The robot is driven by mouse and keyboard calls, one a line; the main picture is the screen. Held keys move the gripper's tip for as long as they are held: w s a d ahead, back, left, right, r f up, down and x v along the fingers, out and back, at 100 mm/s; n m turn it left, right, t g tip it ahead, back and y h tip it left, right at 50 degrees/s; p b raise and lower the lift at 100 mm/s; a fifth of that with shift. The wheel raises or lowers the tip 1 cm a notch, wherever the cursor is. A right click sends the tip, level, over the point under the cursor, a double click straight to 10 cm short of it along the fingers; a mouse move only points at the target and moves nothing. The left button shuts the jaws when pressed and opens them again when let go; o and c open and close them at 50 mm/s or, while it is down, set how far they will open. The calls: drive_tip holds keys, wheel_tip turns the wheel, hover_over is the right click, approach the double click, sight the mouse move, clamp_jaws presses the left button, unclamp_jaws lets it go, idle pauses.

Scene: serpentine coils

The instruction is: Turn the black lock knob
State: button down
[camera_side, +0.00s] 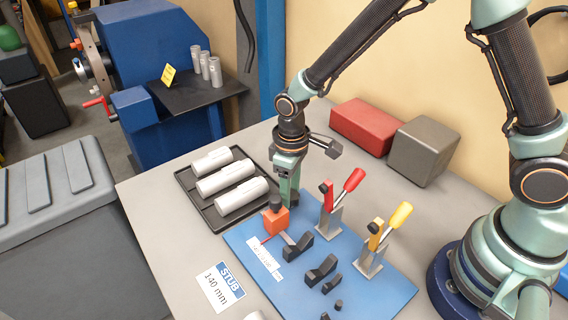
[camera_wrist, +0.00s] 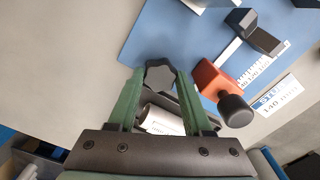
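A black star-shaped knob (camera_wrist: 160,75) shows in the wrist view at the edge of the blue plate (camera_wrist: 190,45). My gripper (camera_wrist: 161,80) has its green fingers apart, one on each side of the knob, with a small gap visible at the sides. Whether a finger touches it is unclear. In the side view my gripper (camera_side: 288,190) points down just behind an orange block (camera_side: 277,221), and the star knob is mostly hidden there. The orange block also shows in the wrist view (camera_wrist: 212,80), with a black cylindrical knob (camera_wrist: 236,110) on it, close right of my fingers.
A red-handled clamp (camera_side: 330,210) and a yellow-handled clamp (camera_side: 375,245) stand on the blue plate, beside black V-shaped supports (camera_side: 298,247). A dark tray (camera_side: 188,180) with white cylinders lies to the left. Red (camera_side: 362,125) and grey (camera_side: 424,150) blocks stand behind.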

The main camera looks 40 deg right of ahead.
drive_tip(key=shift+m, duration=0.8)
drive_tip(key=c, duration=0.6)
unclamp_jaws()
wheel_tip(320, 180, up, 12)
drive_tip(key=shift+r, duration=0.1)
drive_tip(key=s+d+r+m+t, duration=0.2)
drive_tip(key=s+d+r, duration=0.2)
drive_tip(key=d, duration=0.3)
drive_tip(key=s+d+r+m+t, duration=0.1)
drive_tip(key=s+d+r+t, duration=0.2)
drive_tip(key=d+r, duration=0.3)
drive_tip(key=shift+s+d+m+t, duration=0.3)
drive_tip(key=shift+s+d+m, duration=0.1)
drive_tip(key=shift+s, duration=0.5)
